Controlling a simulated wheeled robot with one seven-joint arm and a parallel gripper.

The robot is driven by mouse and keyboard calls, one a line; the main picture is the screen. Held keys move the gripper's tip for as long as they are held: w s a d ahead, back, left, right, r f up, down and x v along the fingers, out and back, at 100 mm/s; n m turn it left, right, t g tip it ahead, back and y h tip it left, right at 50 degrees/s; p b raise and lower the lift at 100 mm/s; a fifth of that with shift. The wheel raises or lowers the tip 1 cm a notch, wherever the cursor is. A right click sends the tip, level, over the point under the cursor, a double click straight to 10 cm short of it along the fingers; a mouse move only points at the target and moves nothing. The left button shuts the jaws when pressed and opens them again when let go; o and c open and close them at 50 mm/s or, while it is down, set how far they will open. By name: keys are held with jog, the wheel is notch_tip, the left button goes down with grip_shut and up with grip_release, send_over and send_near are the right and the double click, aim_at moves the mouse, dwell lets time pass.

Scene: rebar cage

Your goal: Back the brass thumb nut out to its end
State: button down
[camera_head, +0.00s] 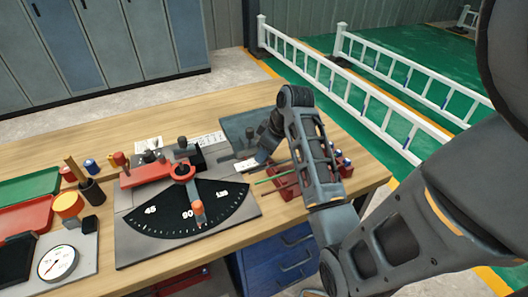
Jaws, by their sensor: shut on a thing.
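My gripper (262,153) is at the right part of the bench, low beside a blue-grey fixture (236,127) and a small white label (246,165). It points down and to the left, and its fingers are small and dark in this view. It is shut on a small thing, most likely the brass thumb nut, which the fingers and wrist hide. No brass surface or thread can be made out, so how far the nut is out cannot be told.
A black angle dial (160,212) with a red arm (146,174) lies left of my gripper. A red tray (287,184) with rods is close on the right. A round gauge (58,262) and red and green trays stand far left. The wooden bench (190,100) is clear at the back.

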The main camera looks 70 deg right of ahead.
jog(key=shift+n, duration=0.3)
dwell(0.4)
jog(key=c, duration=0.9)
grip_release()
jog(key=shift+o, duration=0.2)
jog(key=v, duration=0.7)
jog(key=shift+r, duration=0.4)
jog(key=shift+s+d, duration=0.1)
